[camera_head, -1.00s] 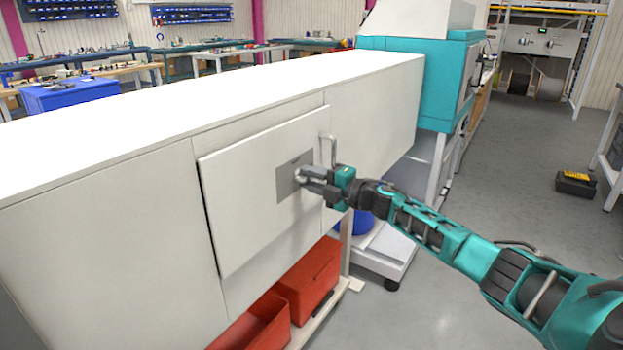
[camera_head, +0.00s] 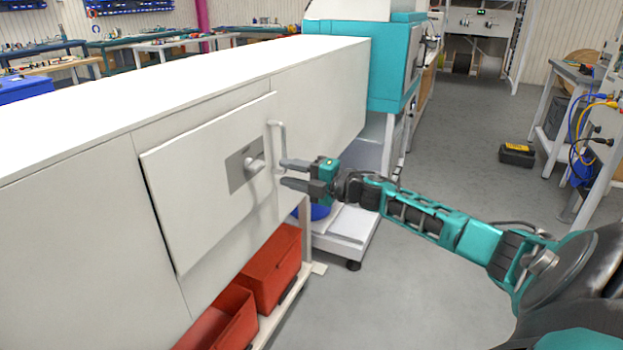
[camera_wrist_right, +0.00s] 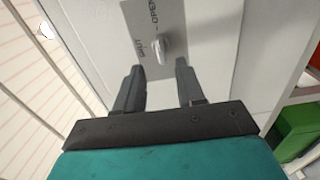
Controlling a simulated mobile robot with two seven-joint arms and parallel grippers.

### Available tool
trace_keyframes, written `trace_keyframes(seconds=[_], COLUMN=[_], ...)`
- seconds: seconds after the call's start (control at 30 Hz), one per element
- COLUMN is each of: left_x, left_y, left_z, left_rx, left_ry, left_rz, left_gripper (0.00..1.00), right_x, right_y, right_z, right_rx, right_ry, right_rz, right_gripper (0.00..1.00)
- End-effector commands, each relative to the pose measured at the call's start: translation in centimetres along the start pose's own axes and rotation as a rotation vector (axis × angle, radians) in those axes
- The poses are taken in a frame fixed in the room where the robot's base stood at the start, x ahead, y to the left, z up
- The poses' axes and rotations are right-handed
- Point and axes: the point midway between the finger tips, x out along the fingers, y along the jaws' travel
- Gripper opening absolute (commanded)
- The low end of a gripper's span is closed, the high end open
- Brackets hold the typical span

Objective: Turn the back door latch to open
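The back door (camera_head: 200,185) is a white panel on the side of a long white cabinet, and its left edge stands slightly out from the cabinet face. A grey plate (camera_head: 238,172) on it carries the silver latch knob (camera_head: 254,164). In the right wrist view the latch (camera_wrist_right: 164,47) lies beyond the fingertips, beside the plate's "OPEN" and "SHUT" lettering. My right gripper (camera_head: 283,173) is open and empty, apart from the latch and to its right in the head view. My left gripper is not in view.
Red bins (camera_head: 268,268) stand below the cabinet. A teal machine (camera_head: 392,65) stands behind. A black toolbox (camera_head: 517,155) lies on the otherwise open floor at right.

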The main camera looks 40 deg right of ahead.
Motion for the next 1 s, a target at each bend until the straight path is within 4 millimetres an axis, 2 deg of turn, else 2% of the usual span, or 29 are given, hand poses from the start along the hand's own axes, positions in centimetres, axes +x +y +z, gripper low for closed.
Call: trace_keyframes(seconds=[0.2, 0.4, 1.0], left_x=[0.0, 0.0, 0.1], left_y=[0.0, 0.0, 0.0], left_z=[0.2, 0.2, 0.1], left_rx=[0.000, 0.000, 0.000], left_ry=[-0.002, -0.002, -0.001], left_rz=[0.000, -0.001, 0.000], left_gripper=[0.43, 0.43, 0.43], right_x=[-3.0, -4.6, -5.1], right_y=[-0.1, -0.1, 0.0], right_z=[0.0, 0.0, 0.0], right_rx=[-0.001, 0.000, 0.000], right_ry=[0.001, 0.000, 0.000], right_rz=[-0.004, -0.002, 0.000], right_gripper=[0.38, 0.38, 0.38])
